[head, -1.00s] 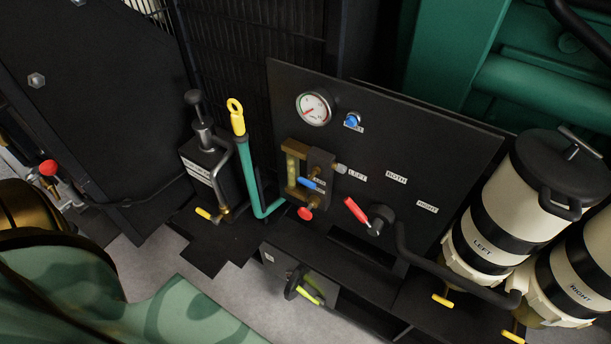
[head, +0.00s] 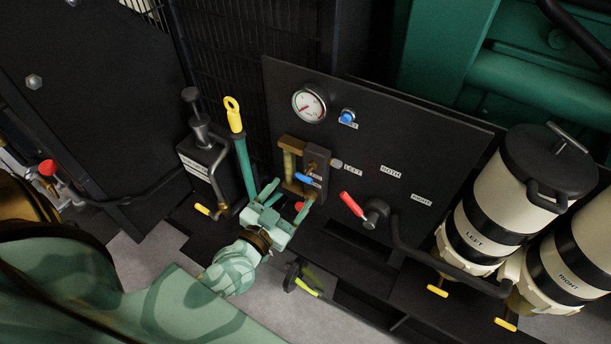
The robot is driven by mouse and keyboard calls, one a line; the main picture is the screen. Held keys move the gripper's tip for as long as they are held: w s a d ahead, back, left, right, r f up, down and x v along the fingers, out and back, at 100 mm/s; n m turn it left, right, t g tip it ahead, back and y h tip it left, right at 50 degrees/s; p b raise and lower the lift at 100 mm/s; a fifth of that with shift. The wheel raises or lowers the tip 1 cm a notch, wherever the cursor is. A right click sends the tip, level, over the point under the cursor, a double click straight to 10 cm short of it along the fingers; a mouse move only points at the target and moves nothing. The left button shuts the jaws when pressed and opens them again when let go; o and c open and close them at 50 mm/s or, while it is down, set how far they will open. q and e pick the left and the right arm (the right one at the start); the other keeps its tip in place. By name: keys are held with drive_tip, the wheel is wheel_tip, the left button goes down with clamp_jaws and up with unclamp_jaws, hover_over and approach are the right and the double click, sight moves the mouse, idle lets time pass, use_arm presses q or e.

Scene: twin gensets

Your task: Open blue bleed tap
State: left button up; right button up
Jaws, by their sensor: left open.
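The blue bleed tap (head: 307,180) is a small blue lever on the brass sight-glass fitting (head: 290,165), on the black panel. My left gripper (head: 286,196) is open just below and left of the blue lever, in front of the lower part of the fitting. Whether a finger touches the lever, I cannot tell. A red knob (head: 299,206) under the fitting is partly hidden by the gripper. My right gripper is not in view.
On the panel (head: 420,150) are a gauge (head: 309,104), a blue button (head: 347,116) and a red selector lever (head: 352,205). A yellow-topped green dipstick (head: 234,115) stands close left of the gripper. Cream filter canisters (head: 475,232) stand at the right.

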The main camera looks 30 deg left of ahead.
sight(305, 174)
use_arm(q)
drive_tip(key=w, duration=0.7)
drive_tip(key=shift+w+b, duration=0.3)
drive_tip(key=shift+b, duration=0.1)
drive_tip(key=shift+c, duration=0.2)
drive_tip(key=c, duration=0.9)
